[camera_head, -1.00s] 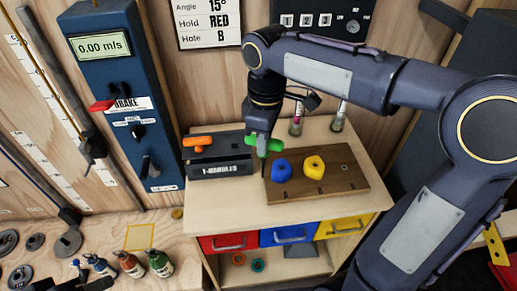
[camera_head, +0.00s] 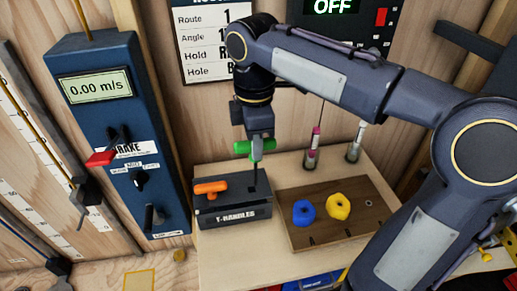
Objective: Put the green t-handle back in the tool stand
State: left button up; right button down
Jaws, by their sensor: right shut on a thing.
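The green t-handle (camera_head: 241,147) is in my right gripper (camera_head: 256,150), which is shut on its grip. Its dark shaft points down, with the lower end over the right part of the stand's top. I cannot tell whether the tip is above the stand or in a hole. The tool stand (camera_head: 233,217) is a dark box labelled T-HANDLES on the wooden bench. An orange t-handle (camera_head: 210,187) sits at the stand's left side. My left gripper is not in view.
A wooden board (camera_head: 318,232) with a blue hold (camera_head: 303,211) and a yellow hold (camera_head: 338,206) lies right of the stand. Two small tubes stand behind it, one pink-capped (camera_head: 312,150). A blue panel (camera_head: 115,130) rises at the left.

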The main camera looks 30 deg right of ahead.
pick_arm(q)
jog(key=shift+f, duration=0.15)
pick_arm(e)
jog(key=w+d+f, duration=0.1)
jog(key=w+f, duration=0.1)
jog(key=w, duration=0.4)
jog(key=shift+d+f, duration=0.3)
jog(key=shift+d, duration=0.15)
